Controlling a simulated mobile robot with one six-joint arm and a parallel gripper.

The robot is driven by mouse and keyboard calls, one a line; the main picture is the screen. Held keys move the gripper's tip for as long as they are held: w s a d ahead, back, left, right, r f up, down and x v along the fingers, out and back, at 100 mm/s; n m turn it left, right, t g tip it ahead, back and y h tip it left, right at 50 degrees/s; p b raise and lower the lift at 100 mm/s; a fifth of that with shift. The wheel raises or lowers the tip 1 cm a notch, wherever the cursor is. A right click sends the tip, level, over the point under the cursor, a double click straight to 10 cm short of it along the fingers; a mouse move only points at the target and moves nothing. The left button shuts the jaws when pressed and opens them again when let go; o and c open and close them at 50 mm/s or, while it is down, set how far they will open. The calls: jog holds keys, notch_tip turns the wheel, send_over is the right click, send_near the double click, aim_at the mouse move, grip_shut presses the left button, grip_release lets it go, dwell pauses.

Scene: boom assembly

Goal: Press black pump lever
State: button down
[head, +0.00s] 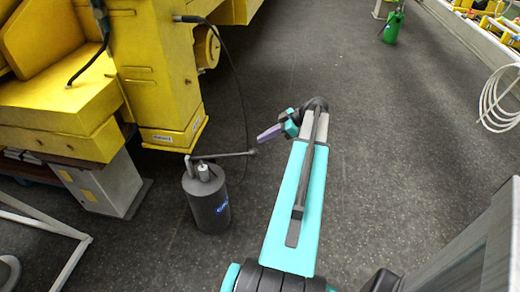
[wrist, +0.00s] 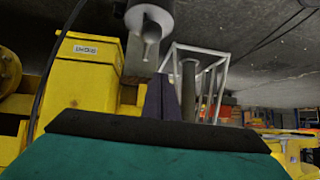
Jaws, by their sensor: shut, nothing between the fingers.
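The pump (head: 207,205) is a dark grey upright cylinder on the floor, left of my arm in the head view. Its thin dark lever (head: 225,155) sticks out to the right above the cylinder, nearly level, with a small knob at its end. My gripper (head: 268,133), with purple fingers, is a little above and right of the knob in the picture, apparently apart from it. The fingers are shut and empty. In the wrist view the scene is upside down; the pump (wrist: 135,12) shows at the top, beyond the purple fingers (wrist: 162,98).
A large yellow machine (head: 160,80) stands behind and left of the pump. A black cable (head: 240,85) hangs from it near the lever. A white frame (head: 75,260) is at lower left. A green bottle (head: 393,27) stands far off.

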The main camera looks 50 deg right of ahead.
jog(key=s+d+f+t+y+b, duration=0.1)
jog(key=s+d+t+b, duration=0.4)
jog(key=b, duration=0.3)
jog(key=shift+s+f+m+b, duration=0.2)
jog(key=shift+s+m+b, duration=0.1)
jog(key=shift+s+m, duration=0.1)
jog(key=shift+w, duration=0.1)
jog(key=w+a+f+p, duration=0.1)
jog(key=w+a+f, duration=0.3)
jog(key=w+f, duration=0.2)
jog(key=shift+w+a+f, duration=0.2)
jog(key=shift+w+a, duration=0.1)
jog(key=shift+w, duration=0.95)
